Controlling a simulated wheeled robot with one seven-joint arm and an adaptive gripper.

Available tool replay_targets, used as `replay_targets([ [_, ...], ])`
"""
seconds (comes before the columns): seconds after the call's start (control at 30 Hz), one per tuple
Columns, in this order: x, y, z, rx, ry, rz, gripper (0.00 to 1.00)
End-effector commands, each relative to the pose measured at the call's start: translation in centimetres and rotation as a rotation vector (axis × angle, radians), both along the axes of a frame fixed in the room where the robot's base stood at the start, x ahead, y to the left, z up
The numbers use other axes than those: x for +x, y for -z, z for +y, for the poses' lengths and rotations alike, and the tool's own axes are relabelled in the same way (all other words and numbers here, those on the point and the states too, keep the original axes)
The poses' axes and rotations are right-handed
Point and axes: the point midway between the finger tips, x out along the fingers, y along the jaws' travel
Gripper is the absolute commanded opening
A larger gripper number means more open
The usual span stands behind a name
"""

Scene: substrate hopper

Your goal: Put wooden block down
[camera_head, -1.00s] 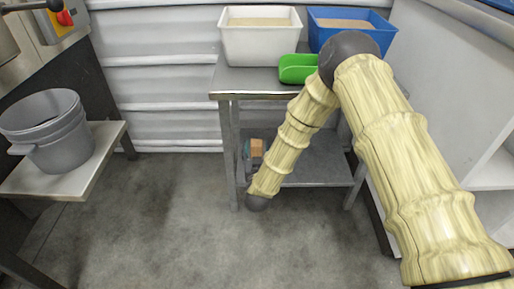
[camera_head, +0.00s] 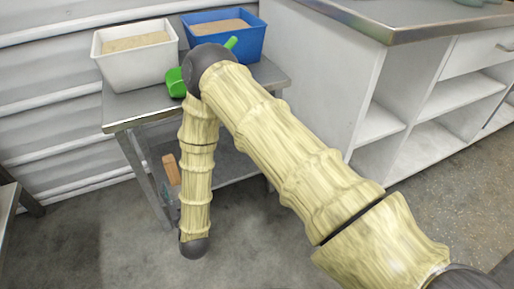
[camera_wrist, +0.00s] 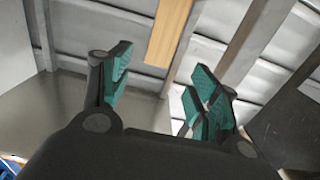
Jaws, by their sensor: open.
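The wooden block (camera_head: 171,170) is a light brown upright piece at the lower shelf of the metal table, just left of my forearm in the head view. Its foot is hard to make out. In the wrist view the block (camera_wrist: 170,32) shows ahead of the gap between my fingertips, with visible space on both sides. My gripper (camera_wrist: 160,65) has teal pads and is open, with nothing held between them. In the head view my arm hides most of the gripper.
The metal table (camera_head: 118,113) carries a white bin (camera_head: 138,70), a blue bin (camera_head: 240,44) and a green scoop (camera_head: 175,82) on top. Its lower shelf (camera_head: 232,168) is partly behind my arm. A white cabinet (camera_head: 325,90) stands at right. Floor in front is clear.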

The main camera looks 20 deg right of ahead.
Motion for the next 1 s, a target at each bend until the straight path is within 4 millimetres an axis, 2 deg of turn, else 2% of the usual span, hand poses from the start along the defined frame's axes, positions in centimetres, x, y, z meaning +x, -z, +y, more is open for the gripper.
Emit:
replay_targets([
  [0.07, -0.1, 0.2, -0.1, -0.001, -0.002, 0.009, 0.61],
  [0.17, -0.8, 1.7, -1.0, -0.005, -0.017, 0.069, 0.61],
  [0.27, -2.7, 4.7, -2.9, -0.013, -0.047, 0.205, 0.61],
  [0.37, -6.2, 8.8, -5.8, -0.017, -0.076, 0.402, 0.61],
  [0.47, -10.9, 12.5, -9.0, -0.018, -0.09, 0.617, 0.61],
  [0.5, -13.1, 13.8, -10.3, -0.018, -0.091, 0.704, 0.61],
  [0.57, -16.5, 15.4, -12.3, -0.015, -0.088, 0.834, 0.61],
  [0.63, -20.9, 16.8, -14.8, -0.009, -0.075, 0.987, 0.61],
  [0.8, -31.3, 17.9, -19.5, 0.01, -0.025, 1.317, 0.61],
  [0.9, -35.7, 17.5, -21.3, 0.021, 0.005, 1.451, 0.61],
  [1.0, -38.4, 17.1, -22.3, 0.027, 0.023, 1.532, 0.61],
])
